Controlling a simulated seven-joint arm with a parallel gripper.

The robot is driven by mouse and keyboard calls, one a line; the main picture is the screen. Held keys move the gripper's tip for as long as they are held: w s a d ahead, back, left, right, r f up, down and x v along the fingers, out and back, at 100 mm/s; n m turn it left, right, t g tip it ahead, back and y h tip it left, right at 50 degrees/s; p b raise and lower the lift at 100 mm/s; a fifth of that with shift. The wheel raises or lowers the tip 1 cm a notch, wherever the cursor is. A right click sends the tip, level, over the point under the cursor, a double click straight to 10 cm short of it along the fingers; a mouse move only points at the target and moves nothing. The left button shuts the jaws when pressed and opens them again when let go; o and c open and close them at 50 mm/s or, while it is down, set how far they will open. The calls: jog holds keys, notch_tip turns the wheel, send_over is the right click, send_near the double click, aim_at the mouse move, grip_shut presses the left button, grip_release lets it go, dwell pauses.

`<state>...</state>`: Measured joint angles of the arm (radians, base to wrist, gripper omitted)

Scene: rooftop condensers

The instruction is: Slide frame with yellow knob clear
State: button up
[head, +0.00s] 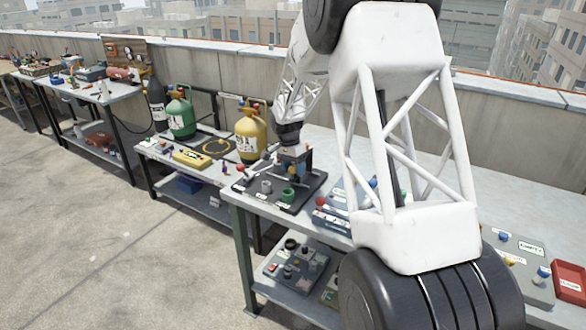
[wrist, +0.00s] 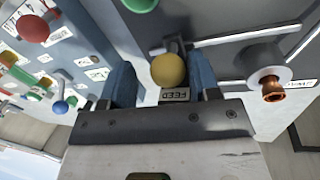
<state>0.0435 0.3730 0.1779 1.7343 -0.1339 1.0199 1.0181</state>
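The yellow ball knob (wrist: 168,70) shows in the wrist view, between the two blue fingers of my gripper (wrist: 164,82). Gaps show on both sides of the knob, so the gripper is open around it and not closed on it. A label reading FEED (wrist: 176,95), upside down, sits right by the knob. A dark bracket stands behind the knob; how much of it belongs to the frame I cannot tell.
A green part (wrist: 140,4) and a grey round fitting with a copper end (wrist: 271,88) lie near the gripper. A panel with red, green and blue knobs (wrist: 45,50) is at left. Green (head: 181,115) and yellow (head: 251,132) cylinders stand on the neighbouring bench.

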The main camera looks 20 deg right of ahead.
jog(key=shift+w+a+r, duration=0.15)
jog(key=shift+w+r, duration=0.05)
jog(key=shift+r, duration=1.1)
jog(key=shift+w+a+r, duration=0.15)
jog(key=shift+w+r, duration=0.1)
jog(key=shift+r, duration=1)
jog(key=shift+w+a+r, duration=0.15)
jog(key=shift+w+r, duration=0.05)
jog(key=shift+r, duration=1.1)
jog(key=shift+c, duration=1.4)
jog(key=shift+w+a+h, duration=0.25)
jog(key=shift+a+h, duration=0.05)
jog(key=shift+a, duration=0.15)
jog(key=c, duration=0.5)
jog(key=w+a+r+h, duration=0.1)
jog(key=w+a+h, duration=0.1)
jog(key=a, duration=0.1)
jog(key=w+a+r+h, duration=0.1)
jog(key=w+a, duration=0.1)
jog(key=a, duration=0.1)
jog(key=w+a+r+n+t+h, duration=0.1)
jog(key=w+a+h, duration=0.1)
jog(key=a, duration=0.1)
jog(key=shift+w+r+h, duration=0.25)
jog(key=shift+h, duration=0.05)
grip_shut()
